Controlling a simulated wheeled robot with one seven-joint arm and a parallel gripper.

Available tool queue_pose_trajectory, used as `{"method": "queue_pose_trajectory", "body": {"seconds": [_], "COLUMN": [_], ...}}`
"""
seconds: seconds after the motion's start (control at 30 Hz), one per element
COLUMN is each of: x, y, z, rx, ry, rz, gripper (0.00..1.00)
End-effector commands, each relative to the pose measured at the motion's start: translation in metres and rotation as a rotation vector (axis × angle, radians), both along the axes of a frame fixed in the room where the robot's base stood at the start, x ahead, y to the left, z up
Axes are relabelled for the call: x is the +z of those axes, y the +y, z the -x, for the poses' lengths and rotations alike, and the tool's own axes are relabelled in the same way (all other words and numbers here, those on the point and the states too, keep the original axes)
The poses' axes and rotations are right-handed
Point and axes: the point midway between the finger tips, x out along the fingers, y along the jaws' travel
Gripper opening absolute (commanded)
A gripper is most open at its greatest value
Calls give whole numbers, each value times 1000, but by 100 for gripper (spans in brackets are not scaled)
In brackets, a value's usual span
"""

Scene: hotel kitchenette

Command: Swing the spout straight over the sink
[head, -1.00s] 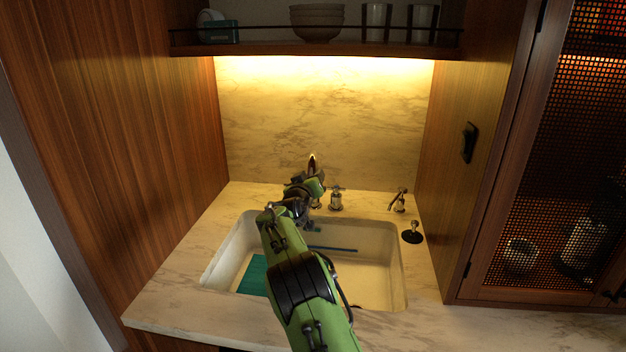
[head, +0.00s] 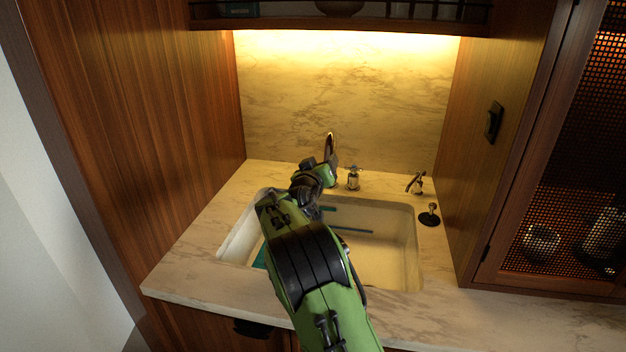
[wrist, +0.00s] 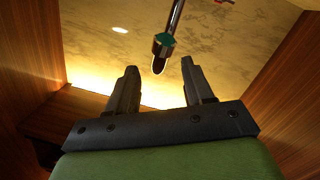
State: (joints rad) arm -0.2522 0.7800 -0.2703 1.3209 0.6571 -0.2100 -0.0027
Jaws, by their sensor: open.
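The faucet spout (head: 330,143) rises as a thin shiny curve behind the white sink (head: 405,262), close to the backsplash. In the wrist view the metal spout (wrist: 177,18) comes down from the top, with a teal collar and dark tip. My gripper (wrist: 160,65) is open, with one finger on each side of the tip in the picture; I see no contact. In the head view my gripper (head: 325,165) is beside the spout's lower part, and my arm hides its base and much of the sink. A cross handle (head: 353,178) stands right of the spout.
A small second tap (head: 416,183) and a black-based stopper (head: 430,214) are on the counter at right. Wooden walls close in both sides. A shelf (head: 400,22) hangs above.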

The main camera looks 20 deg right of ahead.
Motion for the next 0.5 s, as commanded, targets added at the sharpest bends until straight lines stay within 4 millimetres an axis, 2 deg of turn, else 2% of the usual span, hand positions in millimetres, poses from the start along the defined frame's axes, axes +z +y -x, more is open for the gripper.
{"method": "queue_pose_trajectory", "body": {"seconds": [0.1,0.3,0.5], "x": [2,7,8], "y": [22,48,57], "z": [26,63,76], "rx": [7,7,6], "ry": [0,-2,-2], "rz": [-2,-1,0], "gripper": [52,52,52]}}
